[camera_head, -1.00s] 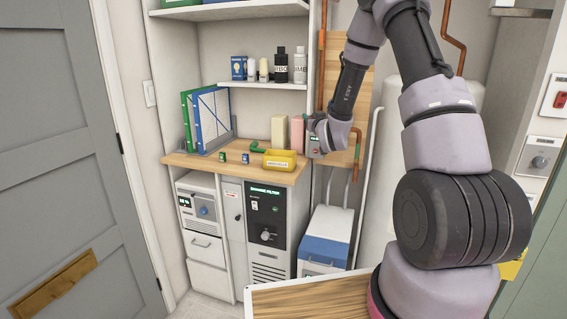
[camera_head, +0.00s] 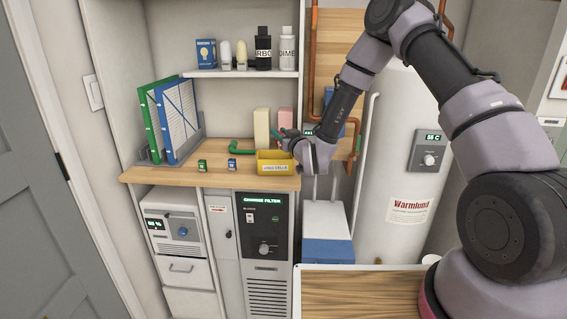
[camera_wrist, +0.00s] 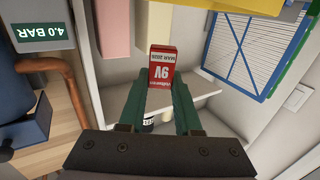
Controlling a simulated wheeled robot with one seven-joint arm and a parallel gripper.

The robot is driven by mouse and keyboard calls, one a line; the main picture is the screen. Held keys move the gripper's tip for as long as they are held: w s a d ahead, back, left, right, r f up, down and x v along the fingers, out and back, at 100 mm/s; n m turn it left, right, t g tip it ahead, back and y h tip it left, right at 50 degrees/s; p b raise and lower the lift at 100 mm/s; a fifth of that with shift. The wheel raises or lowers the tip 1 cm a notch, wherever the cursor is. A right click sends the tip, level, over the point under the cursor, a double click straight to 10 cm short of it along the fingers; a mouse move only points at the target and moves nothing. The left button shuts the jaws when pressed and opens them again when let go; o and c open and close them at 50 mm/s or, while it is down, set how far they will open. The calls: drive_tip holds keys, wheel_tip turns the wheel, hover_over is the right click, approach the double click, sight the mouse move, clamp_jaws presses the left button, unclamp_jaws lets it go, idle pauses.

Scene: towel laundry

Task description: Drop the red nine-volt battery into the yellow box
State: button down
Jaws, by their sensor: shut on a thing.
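The red nine-volt battery (camera_wrist: 161,67) is held between the green fingertips of my gripper (camera_wrist: 161,88), its 9V print upside down in the wrist view. In the head view my gripper (camera_head: 286,138) is above the right part of the yellow box, and I cannot make out the battery there. The yellow box (camera_head: 275,169) stands near the front edge of the wooden counter, with a "used cells" label. A yellow part of it shows at the top of the wrist view (camera_wrist: 225,8). I cannot see inside the box.
A small green-cased item (camera_head: 202,166) and a blue-cased one (camera_head: 232,164) stand left of the box. A green bent pipe (camera_head: 240,147) lies behind them. Cream (camera_head: 262,127) and pink (camera_head: 286,119) blocks stand behind. Folder-like filters (camera_head: 172,120) are at the left, a shelf above.

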drive_tip(key=shift+f, duration=2.65)
drive_tip(key=c, duration=0.5)
unclamp_jaws()
drive_tip(key=v, duration=1)
drive_tip(key=shift+s+d, duration=0.2)
drive_tip(key=shift+s, duration=0.15)
